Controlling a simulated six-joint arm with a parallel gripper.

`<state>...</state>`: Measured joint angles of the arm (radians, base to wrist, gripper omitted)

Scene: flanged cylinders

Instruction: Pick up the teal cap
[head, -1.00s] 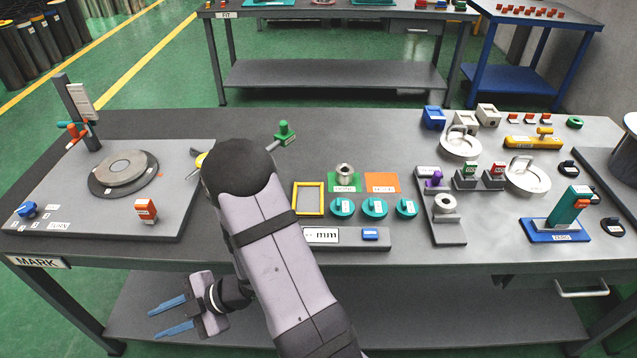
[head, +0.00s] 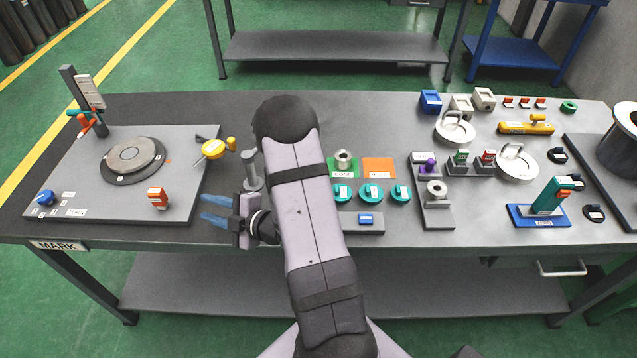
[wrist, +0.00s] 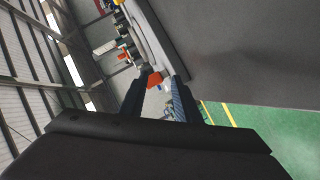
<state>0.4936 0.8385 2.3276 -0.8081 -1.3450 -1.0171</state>
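Three round teal caps with white labels stand in a row on the bench in the head view: a left one (head: 342,193), a middle one (head: 371,193) and a right one (head: 400,194). I cannot tell which one is meant. My gripper (head: 208,209) is open and empty, with its blue fingers apart and pointing left. It is at the bench's front edge, left of the caps, with my arm between. In the wrist view the gripper (wrist: 162,92) has a gap between its fingers and no cap shows.
A turntable plate (head: 70,200) with a red-orange block (head: 158,198) lies left of my gripper. A yellow-handled tool (head: 213,149) and a grey post (head: 250,170) stand near it. Behind the caps are a green pad (head: 334,172) and an orange pad (head: 378,167).

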